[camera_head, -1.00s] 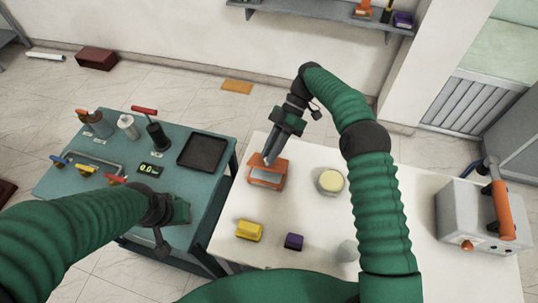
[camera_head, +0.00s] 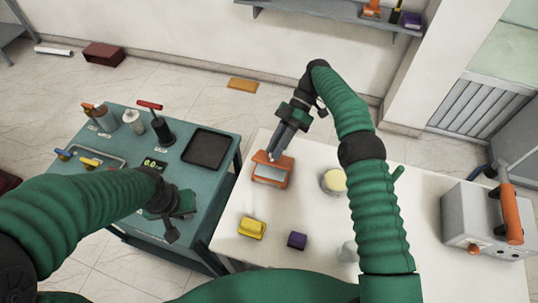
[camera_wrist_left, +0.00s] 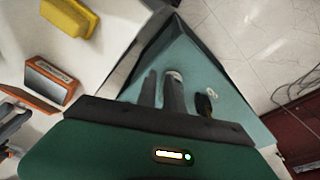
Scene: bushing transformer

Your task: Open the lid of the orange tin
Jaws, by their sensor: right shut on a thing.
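My left gripper (camera_head: 180,208) hangs over the teal table's right front part, apart from the tin.
A yellow block (camera_head: 252,228) and a purple block (camera_head: 297,240) lie in front of the tin. A round pale-topped container (camera_head: 334,182) stands to its right. A grey box with an orange handle (camera_head: 487,222) is at far right. The teal table (camera_head: 112,205) holds a black tray (camera_head: 207,149).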

